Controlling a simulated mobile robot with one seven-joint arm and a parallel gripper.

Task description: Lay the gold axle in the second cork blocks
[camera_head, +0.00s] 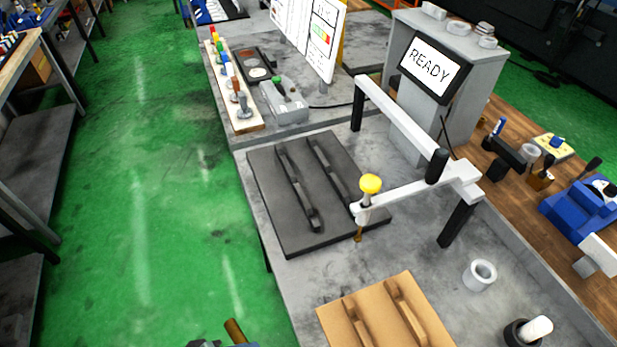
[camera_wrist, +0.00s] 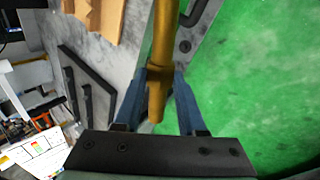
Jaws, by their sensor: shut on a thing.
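The gold axle (camera_wrist: 164,45) is a stepped gold rod running between the two blue fingers of my gripper (camera_wrist: 161,80) in the wrist view. My gripper is shut on it. One end of the axle shows in the head view (camera_head: 235,331) at the bottom edge; the rest is cut off there. A tan cork base (camera_head: 345,318) with two raised cork blocks (camera_head: 404,312) lies on the grey bench, to the right of the axle. Part of it shows at the top left of the wrist view (camera_wrist: 107,18). The axle is apart from the cork blocks.
A dark mat (camera_head: 270,222) with two dark ridged blocks lies farther back on the bench. A white frame with a yellow-knobbed probe (camera_head: 370,184) reaches over its right corner. Green floor is clear at left.

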